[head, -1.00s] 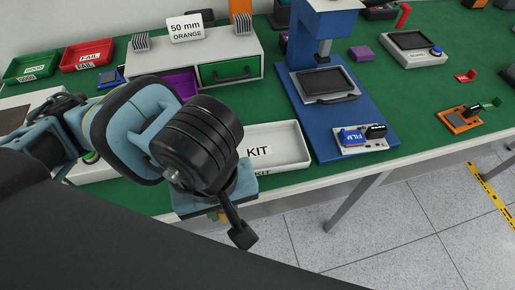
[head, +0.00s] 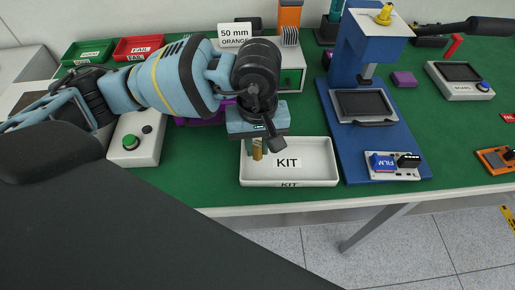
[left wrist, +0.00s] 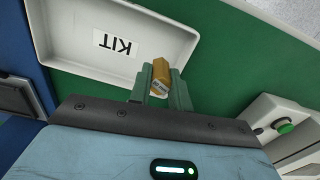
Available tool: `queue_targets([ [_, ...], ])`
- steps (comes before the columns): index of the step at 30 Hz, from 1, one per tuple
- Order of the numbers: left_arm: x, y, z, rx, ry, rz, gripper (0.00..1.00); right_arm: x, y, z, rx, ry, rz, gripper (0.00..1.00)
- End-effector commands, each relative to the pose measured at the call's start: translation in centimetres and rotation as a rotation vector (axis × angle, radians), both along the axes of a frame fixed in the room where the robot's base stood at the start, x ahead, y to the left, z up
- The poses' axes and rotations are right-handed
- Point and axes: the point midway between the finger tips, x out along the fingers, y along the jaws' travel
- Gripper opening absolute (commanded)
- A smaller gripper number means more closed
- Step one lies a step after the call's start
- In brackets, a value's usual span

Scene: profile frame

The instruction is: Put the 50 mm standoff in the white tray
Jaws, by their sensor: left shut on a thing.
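My left gripper (head: 256,148) is shut on a brass-orange standoff (head: 257,153), pointing down at the left end of the white tray (head: 318,171) marked KIT. In the left wrist view the standoff (left wrist: 161,70) sits between the green fingers (left wrist: 158,88), and its tip overlaps the end wall of the tray (left wrist: 70,52). The tray looks empty apart from its label. The height of the standoff above the tray is hard to tell. A sign (head: 235,34) behind my arm reads 50 mm ORANGE. My right gripper is not in view.
A blue press stand (head: 350,120) stands right of the tray. A white box with a green button (head: 131,142) stands left of it. Green (head: 88,52) and red (head: 138,48) bins are at the back left. Green bench lies clear in front of the box.

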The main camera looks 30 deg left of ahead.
Motion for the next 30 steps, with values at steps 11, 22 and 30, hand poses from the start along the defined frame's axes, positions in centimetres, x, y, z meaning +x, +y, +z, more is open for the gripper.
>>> queue_targets([
  [11, 0.8, 0.4, -1.7, 0.0, 0.003, 0.001, 0.0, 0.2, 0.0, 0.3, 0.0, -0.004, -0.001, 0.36],
  [22, 0.8, 0.3, -3.6, 0.0, -0.001, 0.0, 0.0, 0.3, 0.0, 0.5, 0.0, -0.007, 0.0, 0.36],
  [30, 0.8, 0.3, -3.9, -0.001, -0.001, 0.001, 0.29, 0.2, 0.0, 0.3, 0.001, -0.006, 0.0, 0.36],
])
